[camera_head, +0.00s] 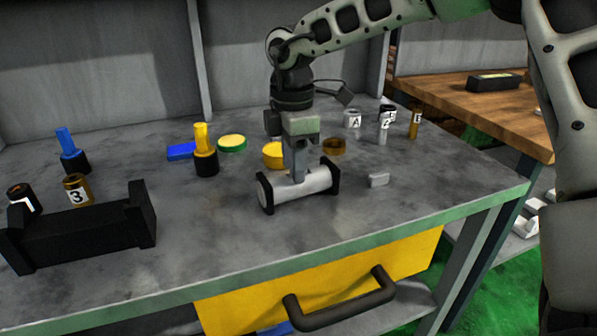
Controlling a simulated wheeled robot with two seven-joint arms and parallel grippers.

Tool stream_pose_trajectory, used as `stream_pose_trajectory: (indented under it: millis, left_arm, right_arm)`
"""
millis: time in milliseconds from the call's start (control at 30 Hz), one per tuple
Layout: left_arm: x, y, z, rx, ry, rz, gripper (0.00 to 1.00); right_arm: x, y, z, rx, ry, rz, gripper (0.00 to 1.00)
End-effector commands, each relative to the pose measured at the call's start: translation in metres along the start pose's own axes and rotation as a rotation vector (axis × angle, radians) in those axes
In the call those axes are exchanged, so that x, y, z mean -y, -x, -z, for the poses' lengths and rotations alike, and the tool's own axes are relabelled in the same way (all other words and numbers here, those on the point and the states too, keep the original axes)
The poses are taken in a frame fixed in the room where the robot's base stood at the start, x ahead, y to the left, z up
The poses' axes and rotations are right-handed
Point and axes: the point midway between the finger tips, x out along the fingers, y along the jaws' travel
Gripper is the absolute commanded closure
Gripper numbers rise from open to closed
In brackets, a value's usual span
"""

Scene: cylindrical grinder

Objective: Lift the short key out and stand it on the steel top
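A light grey shaft (312,181) lies across two black end supports on the steel top (215,255). My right gripper (299,178) points straight down, with its fingertips at the upper side of the shaft. The fingers look close together, but I cannot make out whether they hold anything. No key can be made out in the shaft; the fingers cover that spot. A small pale grey block (378,180) lies flat on the steel top just right of the shaft; I cannot tell if it is a key. My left gripper is not in view.
A black cradle (75,235) and a brown cylinder marked 3 (77,190) stand at left. A yellow-topped peg (204,150), green-rimmed disc (232,143) and several labelled cylinders stand behind. The steel top in front of the shaft is clear. A yellow drawer (245,305) sits below.

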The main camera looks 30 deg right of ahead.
Motion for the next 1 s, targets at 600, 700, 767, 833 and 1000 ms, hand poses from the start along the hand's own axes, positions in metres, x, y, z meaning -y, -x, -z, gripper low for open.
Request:
stream_pose_trajectory:
  millis: [600, 700, 767, 833, 1000]
  left_arm:
    - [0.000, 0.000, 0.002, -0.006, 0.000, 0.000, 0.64]
    - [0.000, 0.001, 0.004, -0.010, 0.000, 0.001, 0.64]
    - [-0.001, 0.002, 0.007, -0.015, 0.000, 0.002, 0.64]
    - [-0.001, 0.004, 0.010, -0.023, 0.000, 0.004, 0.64]
    - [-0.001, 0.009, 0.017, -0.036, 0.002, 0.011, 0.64]
  right_arm:
    - [-0.001, 0.010, 0.000, -0.001, 0.000, -0.002, 1.00]
    - [-0.001, 0.027, 0.001, -0.002, 0.001, -0.005, 1.00]
    - [-0.001, 0.040, 0.001, -0.002, 0.001, -0.005, 1.00]
    - [-0.001, 0.055, 0.001, -0.002, 0.000, -0.005, 1.00]
    - [0.000, 0.085, 0.000, -0.001, 0.000, -0.001, 1.00]
